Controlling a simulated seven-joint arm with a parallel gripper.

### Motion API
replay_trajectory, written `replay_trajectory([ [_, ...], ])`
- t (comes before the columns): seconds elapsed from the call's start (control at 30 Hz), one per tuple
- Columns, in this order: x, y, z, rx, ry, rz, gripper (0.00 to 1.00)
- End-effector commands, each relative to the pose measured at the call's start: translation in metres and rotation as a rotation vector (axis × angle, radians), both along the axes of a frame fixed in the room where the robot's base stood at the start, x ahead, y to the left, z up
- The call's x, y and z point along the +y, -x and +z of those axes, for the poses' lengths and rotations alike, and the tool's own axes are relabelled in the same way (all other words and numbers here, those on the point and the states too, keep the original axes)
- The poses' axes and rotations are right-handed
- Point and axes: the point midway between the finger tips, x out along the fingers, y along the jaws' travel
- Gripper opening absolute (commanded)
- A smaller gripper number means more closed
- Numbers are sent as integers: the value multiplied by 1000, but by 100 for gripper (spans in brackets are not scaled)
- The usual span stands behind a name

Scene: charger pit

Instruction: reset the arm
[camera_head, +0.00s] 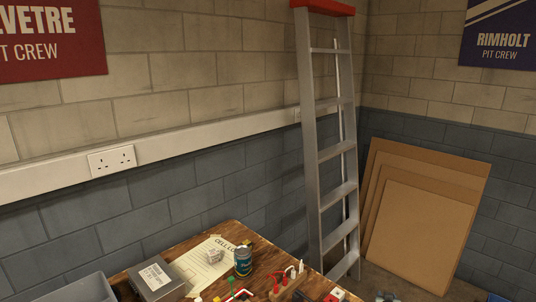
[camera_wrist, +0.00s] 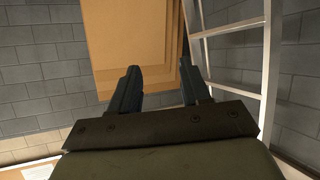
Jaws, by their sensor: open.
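My gripper (camera_wrist: 158,82) shows in the wrist view with its two dark fingers apart and nothing between them. Beyond the fingers are leaning brown boards, a block wall and a ladder. My gripper does not show clearly in the head view. No object is in contact with the fingers in the wrist view.
A wooden table (camera_head: 215,248) at the bottom holds a grey box (camera_head: 157,279), a paper sheet (camera_head: 207,262), a can (camera_head: 243,261) and several small parts. A ladder (camera_head: 328,150) stands behind it. Brown boards (camera_head: 425,225) lean at the right. A grey bin (camera_head: 85,290) is at the lower left.

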Motion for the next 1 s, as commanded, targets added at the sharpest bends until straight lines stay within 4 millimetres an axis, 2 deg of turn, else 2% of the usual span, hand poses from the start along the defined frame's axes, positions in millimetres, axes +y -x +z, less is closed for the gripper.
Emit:
replay_trajectory([
  [0.03, 9, 15, -16, 33, -18, -2, 47],
  [0.17, 38, 49, -58, 150, -63, -4, 47],
  [0.27, 68, 81, -90, 266, -103, -1, 47],
  [0.47, 136, 163, -150, 549, -182, 20, 47],
  [0.6, 181, 230, -180, 757, -230, 43, 47],
  [0.67, 199, 261, -190, 847, -249, 53, 47],
  [0.8, 238, 336, -204, 1062, -289, 81, 47],
  [1.0, 283, 445, -203, 1369, -335, 122, 47],
])
